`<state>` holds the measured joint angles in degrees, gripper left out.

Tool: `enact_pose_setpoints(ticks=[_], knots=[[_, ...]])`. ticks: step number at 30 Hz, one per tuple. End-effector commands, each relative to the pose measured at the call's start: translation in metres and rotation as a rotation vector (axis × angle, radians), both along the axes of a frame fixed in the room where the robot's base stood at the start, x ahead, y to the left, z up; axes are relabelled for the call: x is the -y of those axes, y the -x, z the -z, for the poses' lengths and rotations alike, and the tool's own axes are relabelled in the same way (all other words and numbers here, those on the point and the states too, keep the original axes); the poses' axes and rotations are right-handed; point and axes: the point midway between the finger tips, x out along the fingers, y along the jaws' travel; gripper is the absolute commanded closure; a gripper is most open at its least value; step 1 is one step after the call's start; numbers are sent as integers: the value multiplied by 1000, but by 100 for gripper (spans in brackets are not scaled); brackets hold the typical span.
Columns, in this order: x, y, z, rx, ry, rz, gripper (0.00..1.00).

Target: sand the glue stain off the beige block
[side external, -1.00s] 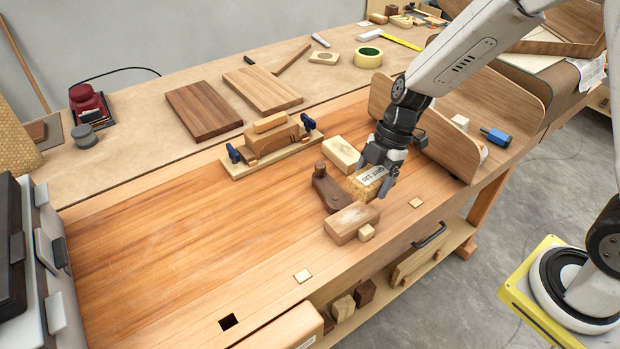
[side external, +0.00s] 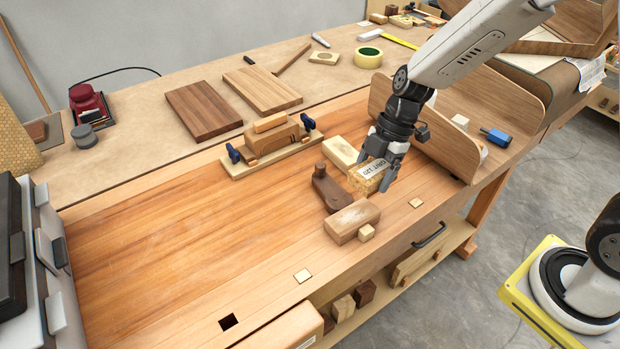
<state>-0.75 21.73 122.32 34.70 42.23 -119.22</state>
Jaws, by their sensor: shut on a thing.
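My gripper (side external: 385,170) is shut on a cork-coloured sanding block (side external: 366,184) with a white grit label on top. It holds the block over the right part of the bench, close beside a dark brown wooden plane (side external: 330,188). A pale beige block (side external: 341,153) lies just behind and left of the gripper. A light brown block (side external: 352,222) lies in front of it. I cannot make out a glue stain on either block. Whether the sanding block touches the bench is unclear.
A wooden jig (side external: 262,160) with blue clamps holds curved pieces at the back. A curved wooden panel (side external: 450,140) stands close to the right of my gripper. The left bench top is clear.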

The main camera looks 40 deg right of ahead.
Motion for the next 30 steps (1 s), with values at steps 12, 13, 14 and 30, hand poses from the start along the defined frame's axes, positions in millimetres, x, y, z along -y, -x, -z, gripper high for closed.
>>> enact_pose_setpoints(ticks=[12,13,14,30], knots=[[0,0,29,-2,0,0,73],[0,0,31,-2,0,0,73],[0,0,34,-4,-1,1,73],[-9,-1,80,1,-1,-3,93]])
